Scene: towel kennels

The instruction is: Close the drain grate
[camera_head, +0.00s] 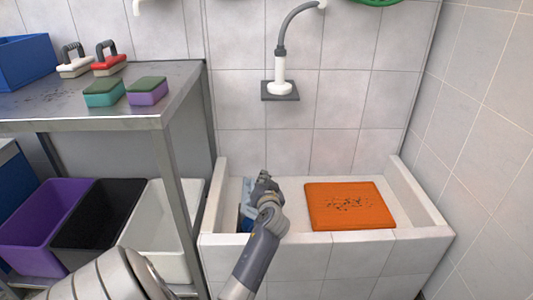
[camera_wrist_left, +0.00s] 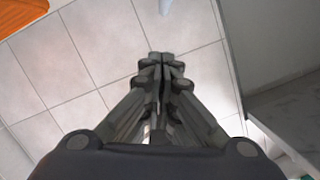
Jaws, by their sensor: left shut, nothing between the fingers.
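A flat orange square panel (camera_head: 350,207) with dark specks or holes in its middle lies in the right part of the tiled tub (camera_head: 330,242). It may be the drain grate, but I cannot tell for sure. An orange edge also shows in the top left corner of the left wrist view (camera_wrist_left: 18,12). My left gripper (camera_head: 262,180) is over the tub's left part, left of the panel and apart from it. Its fingers (camera_wrist_left: 158,60) are shut and empty. My right gripper is in neither view.
A blue thing (camera_head: 246,200) in the tub is partly hidden behind my left gripper. A metal table (camera_head: 120,110) with sponges and brushes stands at the left, over purple, black and white bins.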

